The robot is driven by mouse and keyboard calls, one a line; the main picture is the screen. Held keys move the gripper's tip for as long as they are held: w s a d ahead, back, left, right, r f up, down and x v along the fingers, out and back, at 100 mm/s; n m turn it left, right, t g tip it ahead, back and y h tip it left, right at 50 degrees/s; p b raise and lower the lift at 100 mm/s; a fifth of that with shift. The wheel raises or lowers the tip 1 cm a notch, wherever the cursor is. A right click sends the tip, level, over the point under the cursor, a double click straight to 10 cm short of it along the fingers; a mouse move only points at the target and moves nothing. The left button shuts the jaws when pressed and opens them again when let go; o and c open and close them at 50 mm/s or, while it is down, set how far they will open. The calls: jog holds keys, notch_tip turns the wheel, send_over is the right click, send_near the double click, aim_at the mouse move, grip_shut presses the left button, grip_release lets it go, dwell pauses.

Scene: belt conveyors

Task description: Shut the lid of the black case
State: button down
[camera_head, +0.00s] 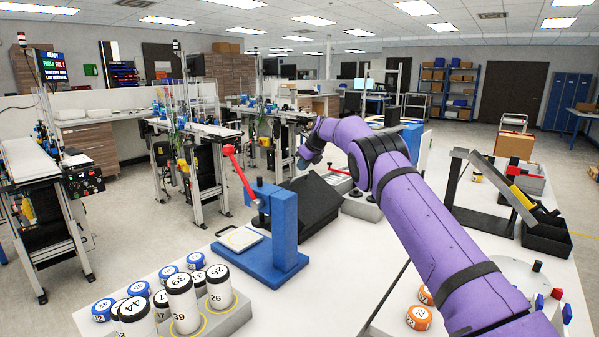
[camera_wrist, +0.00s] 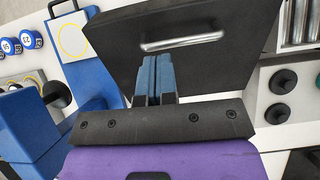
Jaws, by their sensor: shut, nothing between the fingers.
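The black case (camera_head: 306,207) stands on the white table behind the blue press, its dark top panel slanted. In the wrist view its broad black panel (camera_wrist: 120,50) fills the upper middle, with a shiny silver bar or handle (camera_wrist: 185,43) on it. I cannot tell exactly how far the lid is open. My gripper (camera_wrist: 154,60) shows two blue fingers pressed together, with nothing between them. The fingertips lie over the black panel, close to the silver bar; contact cannot be told. In the head view my gripper (camera_head: 309,158) is above the case's far side, its fingertips partly hidden.
A blue press (camera_head: 285,225) with a red-knobbed lever stands just in front of the case. Numbered white and blue cylinders (camera_head: 180,300) stand front left. Dark round knobs (camera_wrist: 283,80) show right of the panel.

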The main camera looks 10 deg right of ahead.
jog(key=v, duration=0.7)
jog(key=m+t+y, duration=0.7)
jog(key=m+t, duration=0.2)
jog(key=m, duration=0.9)
send_near(303, 176)
jog(key=x, duration=0.7)
jog(key=shift+w+a+r, duration=0.1)
jog(key=shift+w+a, duration=0.1)
jog(key=shift+w+a+f, duration=0.4)
jog(key=shift+w, duration=0.15)
jog(key=w+a+f, duration=0.1)
jog(key=w+f, duration=0.1)
jog(key=w+a+f, duration=0.2)
jog(key=shift+w+a+f, duration=0.15)
jog(key=shift+f, duration=0.05)
jog(key=shift+w+a+f, duration=0.3)
jog(key=shift+f, duration=0.2)
